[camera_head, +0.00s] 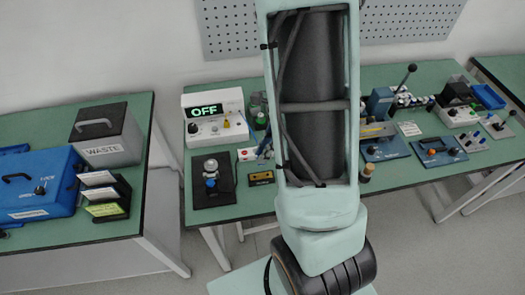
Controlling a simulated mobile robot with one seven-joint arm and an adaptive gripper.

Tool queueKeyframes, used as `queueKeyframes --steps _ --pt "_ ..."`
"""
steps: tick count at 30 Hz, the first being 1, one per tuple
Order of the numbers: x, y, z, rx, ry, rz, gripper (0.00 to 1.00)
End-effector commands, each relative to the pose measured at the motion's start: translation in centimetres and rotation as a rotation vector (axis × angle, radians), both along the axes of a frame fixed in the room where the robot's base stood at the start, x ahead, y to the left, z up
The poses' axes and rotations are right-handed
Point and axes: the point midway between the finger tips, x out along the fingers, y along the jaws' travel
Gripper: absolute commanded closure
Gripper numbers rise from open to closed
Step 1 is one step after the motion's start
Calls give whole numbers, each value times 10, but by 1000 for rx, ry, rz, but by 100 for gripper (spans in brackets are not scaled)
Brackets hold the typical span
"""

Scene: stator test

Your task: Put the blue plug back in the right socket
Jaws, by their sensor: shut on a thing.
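I cannot make out the blue plug or the right socket with certainty. My arm fills the middle of the view and hides the centre of the bench. My gripper does not show; it may be behind the arm. A small blue piece (265,145) shows at the left edge of my arm, too small to identify.
A black plate (227,192) with a metal fixture lies below the tester. Blue-based devices (385,150) stand right of my arm. A grey WASTE box (106,135) and a blue case (38,185) are on the left bench. A floor gap separates the benches.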

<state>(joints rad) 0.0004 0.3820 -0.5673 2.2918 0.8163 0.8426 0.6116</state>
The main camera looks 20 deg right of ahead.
Motion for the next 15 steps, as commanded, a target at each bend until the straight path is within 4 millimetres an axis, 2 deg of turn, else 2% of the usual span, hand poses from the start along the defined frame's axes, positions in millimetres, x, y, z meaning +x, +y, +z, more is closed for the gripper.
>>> queueKeyframes --steps 11,15 --pt "1 0 0 0 0 0 100" --pt "15 -2 0 -1 0 1 100"
